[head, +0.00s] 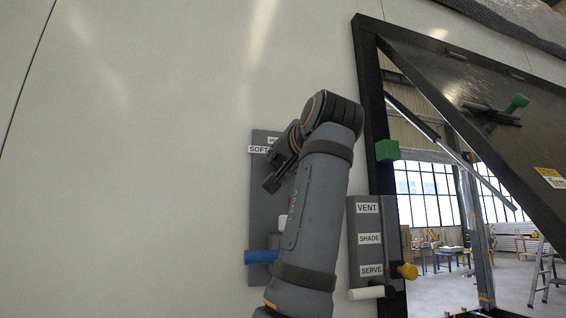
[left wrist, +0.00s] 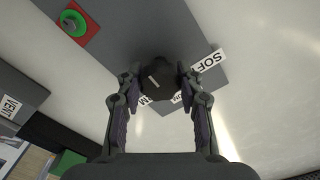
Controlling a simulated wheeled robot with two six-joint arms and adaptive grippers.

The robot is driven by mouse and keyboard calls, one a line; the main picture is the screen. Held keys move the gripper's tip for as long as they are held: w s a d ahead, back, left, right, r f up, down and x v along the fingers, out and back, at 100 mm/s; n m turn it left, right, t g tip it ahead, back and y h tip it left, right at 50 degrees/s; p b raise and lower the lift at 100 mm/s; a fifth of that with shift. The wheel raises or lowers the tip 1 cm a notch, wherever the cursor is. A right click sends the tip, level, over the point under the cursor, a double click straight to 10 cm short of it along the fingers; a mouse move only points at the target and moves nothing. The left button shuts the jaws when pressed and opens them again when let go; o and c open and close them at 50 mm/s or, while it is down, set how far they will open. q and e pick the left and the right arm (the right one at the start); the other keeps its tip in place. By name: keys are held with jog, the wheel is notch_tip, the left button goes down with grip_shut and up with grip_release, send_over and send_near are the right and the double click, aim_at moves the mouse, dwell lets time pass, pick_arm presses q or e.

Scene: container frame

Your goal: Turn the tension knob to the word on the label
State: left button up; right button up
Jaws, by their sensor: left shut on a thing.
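The dark round tension knob (left wrist: 155,86) with a short white mark sits on a grey panel (head: 262,210). My left gripper (left wrist: 156,72) is shut on the knob, with one finger on each side. In the head view, my left gripper (head: 274,176) is at the panel, and my arm hides the knob. A SOFT label (head: 258,149) is on the panel; the label beside it (head: 273,140) is partly hidden. In the left wrist view, the fingers partly cover two labels near the knob. A yellow and white label (head: 550,178) on the raised flap is hard to read. My right gripper is not in view.
A blue handle (head: 261,257) sits low on the first panel. A green block (head: 387,150) is on the black opening frame (head: 372,110).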

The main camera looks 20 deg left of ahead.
pick_arm(q)
jog(key=shift+c, duration=0.9)
jog(key=o, duration=1.2)
jog(key=shift+w+a, duration=0.15)
